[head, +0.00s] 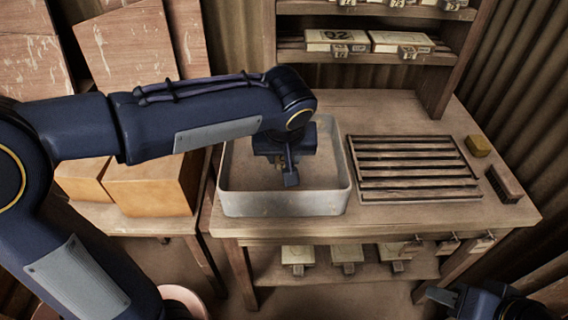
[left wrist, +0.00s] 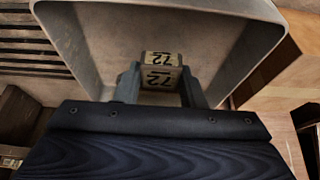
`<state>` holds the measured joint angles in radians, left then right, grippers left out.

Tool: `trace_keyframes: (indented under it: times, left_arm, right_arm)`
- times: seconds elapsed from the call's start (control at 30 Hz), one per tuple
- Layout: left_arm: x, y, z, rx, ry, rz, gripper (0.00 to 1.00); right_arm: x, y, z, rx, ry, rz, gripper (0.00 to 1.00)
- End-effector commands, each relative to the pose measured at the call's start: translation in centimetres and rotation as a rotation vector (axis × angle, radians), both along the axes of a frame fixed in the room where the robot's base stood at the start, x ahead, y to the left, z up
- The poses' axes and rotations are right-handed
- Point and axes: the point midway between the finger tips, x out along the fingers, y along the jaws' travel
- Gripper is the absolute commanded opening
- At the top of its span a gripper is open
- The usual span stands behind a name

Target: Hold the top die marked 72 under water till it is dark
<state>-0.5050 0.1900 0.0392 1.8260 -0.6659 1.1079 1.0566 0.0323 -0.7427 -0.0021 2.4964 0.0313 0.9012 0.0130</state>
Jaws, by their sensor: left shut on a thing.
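The die marked 72 (left wrist: 161,77) sits between the fingers of my left gripper (left wrist: 160,88) in the left wrist view. Its visible faces are pale cream with dark digits. In the head view my left gripper (head: 290,178) points down inside the grey metal basin (head: 285,204), with its tips below the rim. The basin wall also shows in the left wrist view (left wrist: 90,50). I cannot make out the water's surface or whether the die is under it. My right gripper (head: 450,298) is at the bottom right, away from the table; its jaws are unclear.
A slatted rack (head: 415,168) lies right of the basin on the table. A shelf (head: 365,53) with numbered dies stands behind. More dies sit on the lower shelf (head: 325,275).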

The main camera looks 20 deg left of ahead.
Motion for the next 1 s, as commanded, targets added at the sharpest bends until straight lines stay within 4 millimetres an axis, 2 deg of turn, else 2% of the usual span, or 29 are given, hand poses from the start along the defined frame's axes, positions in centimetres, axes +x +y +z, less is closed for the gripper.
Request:
trace_keyframes:
  times: [0.27, 0.7, 1.0]
  left_arm:
    - [0.0, 0.0, 0.3, -0.001, -0.003, -0.001, 0.01]
    - [0.1, 0.0, 4.2, -0.001, -0.004, 0.0, 0.01]
    - [0.0, 0.0, 4.1, -0.001, -0.003, -0.001, 0.01]
  right_arm:
    - [0.0, 0.0, 0.2, 0.0, 0.0, 0.0, 0.36]
    - [0.0, 0.0, 3.1, 0.0, 0.0, 0.0, 0.36]
    - [0.0, 0.0, 3.0, 0.0, 0.0, 0.0, 0.36]
